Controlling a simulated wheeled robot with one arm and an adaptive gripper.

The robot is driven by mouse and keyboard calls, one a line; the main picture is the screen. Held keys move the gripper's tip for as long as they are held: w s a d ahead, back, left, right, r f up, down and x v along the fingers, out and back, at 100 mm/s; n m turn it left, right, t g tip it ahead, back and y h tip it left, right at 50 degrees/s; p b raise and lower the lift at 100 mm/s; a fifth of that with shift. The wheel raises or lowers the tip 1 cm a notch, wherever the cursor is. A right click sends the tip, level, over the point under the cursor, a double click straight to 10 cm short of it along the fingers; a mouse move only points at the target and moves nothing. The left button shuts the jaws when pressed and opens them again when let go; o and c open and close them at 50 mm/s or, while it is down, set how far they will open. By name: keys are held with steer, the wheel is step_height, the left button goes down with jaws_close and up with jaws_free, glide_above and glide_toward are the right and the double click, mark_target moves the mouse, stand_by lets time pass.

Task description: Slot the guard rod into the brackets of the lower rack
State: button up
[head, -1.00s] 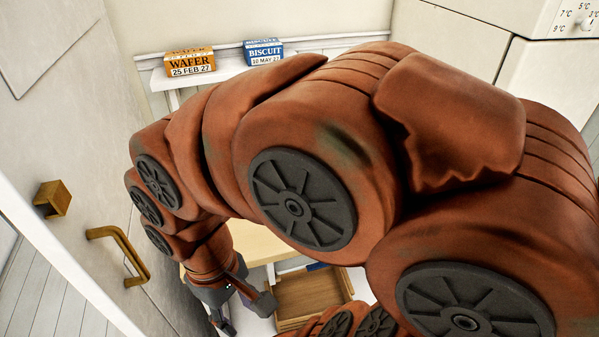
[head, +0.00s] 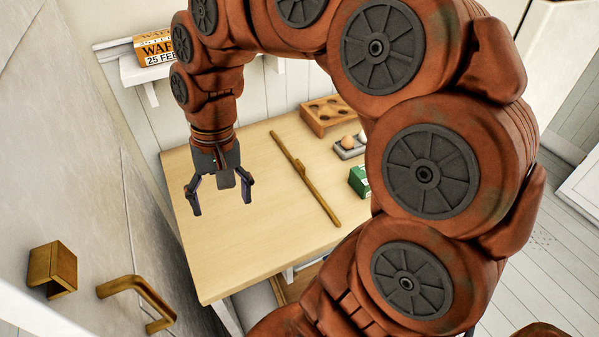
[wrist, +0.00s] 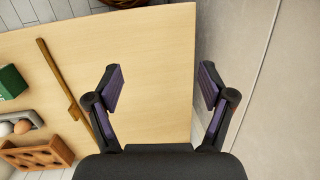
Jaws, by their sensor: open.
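The guard rod appears to be the long brown wooden rod (head: 305,178) lying flat on the table, with a small raised block near its middle. It also shows in the wrist view (wrist: 62,80), to the left of the fingers. My gripper (head: 220,198) is open and empty, pointing down above the left part of the table, apart from the rod. In the wrist view the gripper's spread fingers (wrist: 161,85) have bare tabletop and the table's edge between them.
The wooden table (head: 240,250) is mostly clear. Beyond the rod are a holed wooden tray (head: 318,121), a grey egg holder (head: 344,154) and a green box (head: 359,180). A wall shelf (head: 128,72) holds a wafer box (head: 153,48).

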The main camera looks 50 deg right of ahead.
steer(key=w+d+m+y+b, duration=0.1)
steer(key=w+d+m, duration=0.3)
steer(key=w+d, duration=0.35)
steer(key=m+t+y+b, duration=0.1)
steer(key=m+t+b, duration=0.1)
steer(key=m, duration=1.2)
glide_toward(300, 163)
step_height(300, 163, down, 3)
steer(key=shift+n, duration=0.3)
steer(key=shift+a+p+x, duration=0.25)
steer(key=shift+p+x, duration=0.2)
steer(key=shift+x, duration=1.4)
steer(key=shift+a+p+x, duration=0.25)
steer(key=shift+p+x, duration=0.2)
steer(key=shift+x, duration=1.4)
steer(key=shift+r, duration=0.25)
steer(key=c, duration=1.5)
steer(key=shift+c, duration=0.2)
